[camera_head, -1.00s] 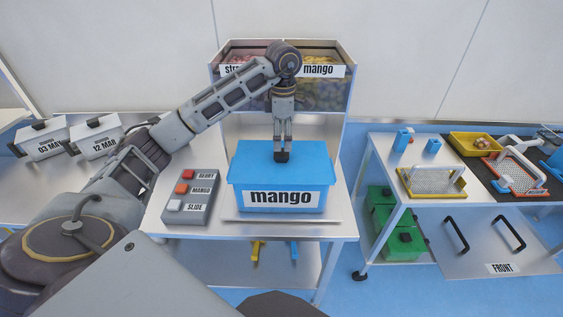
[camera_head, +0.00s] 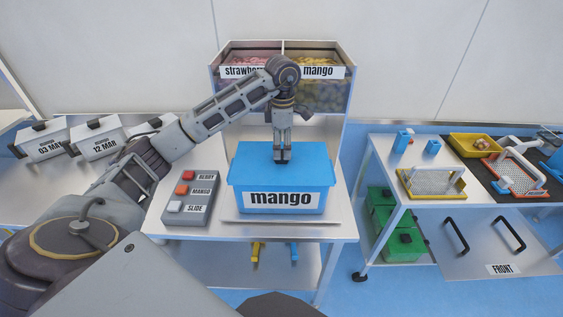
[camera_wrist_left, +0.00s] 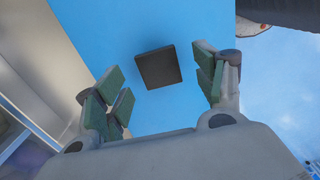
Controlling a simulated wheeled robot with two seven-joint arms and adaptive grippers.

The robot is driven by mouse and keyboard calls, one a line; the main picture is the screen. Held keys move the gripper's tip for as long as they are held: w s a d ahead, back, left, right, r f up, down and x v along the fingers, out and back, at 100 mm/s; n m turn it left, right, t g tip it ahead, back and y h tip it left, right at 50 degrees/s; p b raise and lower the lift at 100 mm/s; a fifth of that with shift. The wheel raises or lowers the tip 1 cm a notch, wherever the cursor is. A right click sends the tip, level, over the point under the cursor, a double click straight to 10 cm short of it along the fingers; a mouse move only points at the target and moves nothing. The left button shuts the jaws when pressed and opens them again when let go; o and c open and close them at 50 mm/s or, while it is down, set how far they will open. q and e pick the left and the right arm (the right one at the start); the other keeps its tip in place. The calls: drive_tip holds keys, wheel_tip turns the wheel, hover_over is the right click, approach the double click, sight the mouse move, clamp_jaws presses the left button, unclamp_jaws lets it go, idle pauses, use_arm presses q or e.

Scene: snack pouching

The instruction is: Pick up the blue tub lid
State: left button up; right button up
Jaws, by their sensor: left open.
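The blue tub lid (camera_head: 256,155) covers the blue tub (camera_head: 238,198), which stands on the metal table and carries a "mango" label on its front. A dark square knob on the lid (camera_wrist_left: 158,67) shows in the left wrist view, between and beyond the fingers. My left gripper (camera_head: 281,158) points straight down over the lid's middle in the head view. In the left wrist view the left gripper (camera_wrist_left: 164,92) has its green-padded fingers spread, with nothing between the pads. In the head view the gripper hides the knob. My right gripper is not in view.
A button box (camera_head: 190,198) with berry, mango and slide labels stands left of the tub. Strawberry and mango bins (camera_head: 282,72) rise behind it. A second table (camera_head: 425,155) with trays stands to the right.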

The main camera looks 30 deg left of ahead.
use_arm(q)
drive_tip(key=shift+a+f+p, duration=0.15)
drive_tip(key=shift+f+p, duration=0.35)
drive_tip(key=shift+f, duration=1.5)
drive_tip(key=shift+c, duration=0.3)
drive_tip(key=c, duration=1.1)
drive_tip(key=shift+r, duration=0.2)
drive_tip(key=shift+c, duration=0.2)
drive_tip(key=shift+r, duration=4.8)
